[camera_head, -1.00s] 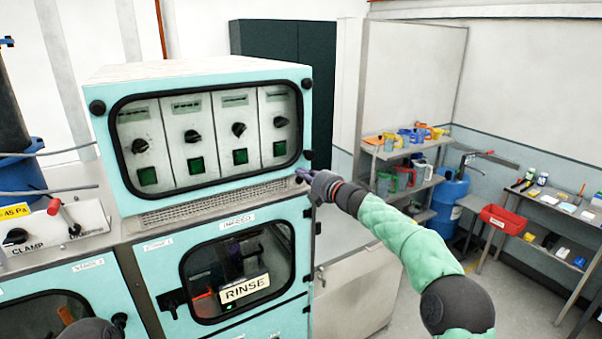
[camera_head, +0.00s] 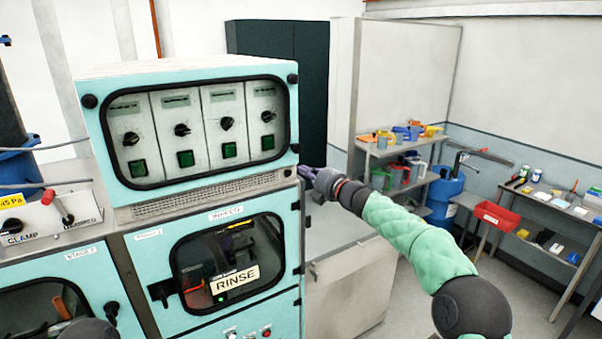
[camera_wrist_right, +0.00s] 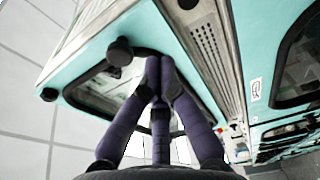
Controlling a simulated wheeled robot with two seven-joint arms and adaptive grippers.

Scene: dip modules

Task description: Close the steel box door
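The teal cabinet has a windowed front door (camera_head: 150,254) with a black handle at its left and a RINSE sign on its window. This door looks flush with the front. A grey steel box (camera_head: 345,295) stands right of the cabinet; its front face looks closed, and I cannot tell which of the two is the named steel box. My right gripper (camera_head: 308,174) is beside the upper right edge of the cabinet. In the right wrist view its purple fingers (camera_wrist_right: 160,72) converge at the tips, with nothing visible between them. My left gripper is out of view.
A control panel (camera_head: 196,178) with knobs and green buttons sits above the RINSE door. A clamp unit with a red-tipped lever (camera_head: 58,204) is at the left. Shelves, a blue barrel (camera_head: 441,194) and a red bin (camera_head: 500,218) stand at the right. Floor shows between them.

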